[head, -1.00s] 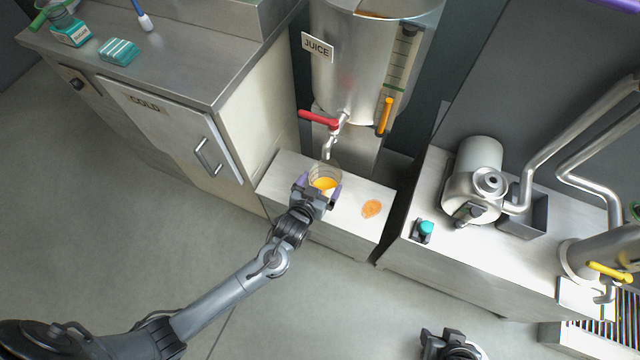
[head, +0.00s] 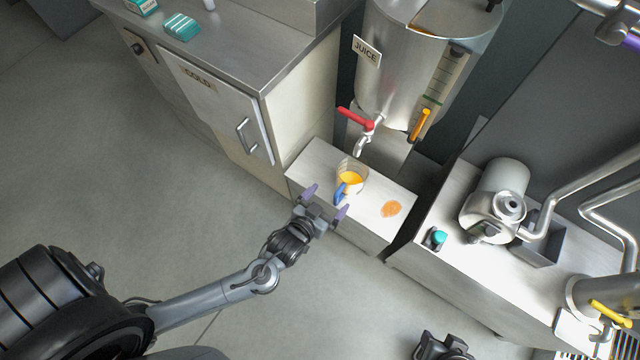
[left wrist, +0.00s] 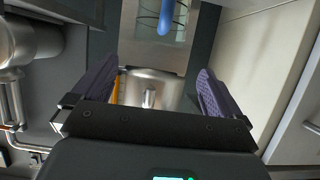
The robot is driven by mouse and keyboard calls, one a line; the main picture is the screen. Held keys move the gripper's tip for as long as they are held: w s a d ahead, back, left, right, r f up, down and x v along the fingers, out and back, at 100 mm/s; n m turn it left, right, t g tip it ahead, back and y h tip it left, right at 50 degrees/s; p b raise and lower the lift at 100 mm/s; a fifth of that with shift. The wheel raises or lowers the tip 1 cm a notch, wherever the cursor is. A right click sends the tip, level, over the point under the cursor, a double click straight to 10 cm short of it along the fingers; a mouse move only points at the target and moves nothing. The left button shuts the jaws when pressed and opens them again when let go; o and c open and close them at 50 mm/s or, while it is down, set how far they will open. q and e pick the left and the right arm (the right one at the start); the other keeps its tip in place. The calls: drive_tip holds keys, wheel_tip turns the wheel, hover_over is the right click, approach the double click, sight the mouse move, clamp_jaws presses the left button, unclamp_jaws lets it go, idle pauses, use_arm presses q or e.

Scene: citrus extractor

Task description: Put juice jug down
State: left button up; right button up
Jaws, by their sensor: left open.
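The clear juice jug (head: 352,173) with orange juice in it stands upright on the low steel stand (head: 312,160), beneath the spout of the juice tank. Its blue handle (head: 341,191) faces my left gripper. My left gripper (head: 325,203) is open and empty, just in front of the handle and apart from it. In the left wrist view the blue handle (left wrist: 166,16) shows at the top, beyond the purple fingers. A dark part of my right arm's end (head: 444,346) shows at the bottom edge; its fingers cannot be made out.
The juice tank (head: 398,75) has a red tap lever (head: 355,119) above the jug. An orange spill (head: 391,209) lies right of the jug on the stand. A cold cabinet (head: 215,100) is at left and a counter with a machine (head: 493,203) at right. Floor in front is open.

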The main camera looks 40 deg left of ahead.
use_arm(q)
drive_tip(key=s+a+r+g, duration=0.1)
drive_tip(key=s+r+g, duration=0.1)
drive_tip(key=s, duration=0.3)
drive_tip(key=s+a+r+m+g, duration=0.1)
drive_tip(key=s+a+r+g, duration=0.1)
drive_tip(key=s+g, duration=0.2)
drive_tip(key=s+a+r+m+g, duration=0.1)
drive_tip(key=s+r+g, duration=0.1)
drive_tip(key=s, duration=0.4)
drive_tip(key=shift+s+a+r+g, duration=0.2)
drive_tip(key=shift+r+g, duration=0.2)
drive_tip(key=shift+g, duration=0.5)
wheel_tip(320, 180, up, 55)
drive_tip(key=p, duration=5.5)
drive_tip(key=shift+f, duration=0.1)
